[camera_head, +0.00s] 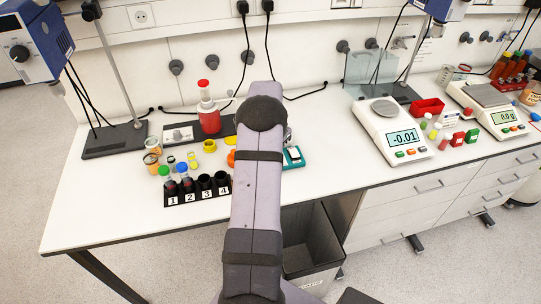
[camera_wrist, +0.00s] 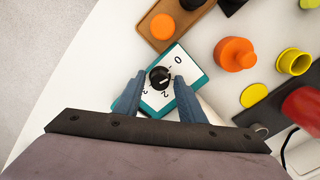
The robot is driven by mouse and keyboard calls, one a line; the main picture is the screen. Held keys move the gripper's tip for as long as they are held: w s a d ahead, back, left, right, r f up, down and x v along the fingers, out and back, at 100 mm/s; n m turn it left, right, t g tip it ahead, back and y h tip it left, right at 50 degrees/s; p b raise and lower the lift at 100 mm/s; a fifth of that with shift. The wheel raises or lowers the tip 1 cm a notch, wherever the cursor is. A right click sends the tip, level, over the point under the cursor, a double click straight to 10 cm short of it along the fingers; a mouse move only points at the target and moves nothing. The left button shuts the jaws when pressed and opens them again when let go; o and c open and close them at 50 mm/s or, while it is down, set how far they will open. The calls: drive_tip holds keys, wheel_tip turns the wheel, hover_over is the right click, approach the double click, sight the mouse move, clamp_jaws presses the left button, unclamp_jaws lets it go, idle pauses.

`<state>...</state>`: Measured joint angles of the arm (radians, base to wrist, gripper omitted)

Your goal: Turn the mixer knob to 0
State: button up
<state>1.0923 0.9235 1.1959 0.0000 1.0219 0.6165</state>
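The mixer (camera_wrist: 185,67) is a teal block with a white dial plate, seen in the wrist view. Its round black knob (camera_wrist: 159,77) has a small light mark. A "0" stands on the plate to the upper right of the knob, and other digits lie below it. My gripper (camera_wrist: 159,80) is open, with one blue-grey fingertip on each side of the knob. Gaps seem to show between fingers and knob; contact cannot be told. In the head view the mixer (camera_head: 294,158) is partly hidden behind my arm, which also hides most of the gripper.
Near the mixer lie an orange flask-like piece (camera_wrist: 234,54), a yellow cup (camera_wrist: 293,61) and a wooden block with an orange button (camera_wrist: 162,26). A numbered black rack (camera_head: 197,193) stands left of my arm. A scale (camera_head: 395,128) stands to the right.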

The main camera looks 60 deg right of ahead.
clamp_jaws()
drive_tip(key=shift+n, duration=1.5)
drive_tip(key=shift+o, duration=1.6)
unclamp_jaws()
drive_tip(key=shift+b, duration=0.3)
drive_tip(key=shift+r+b, duration=1.25)
drive_tip(key=shift+r, duration=2.45)
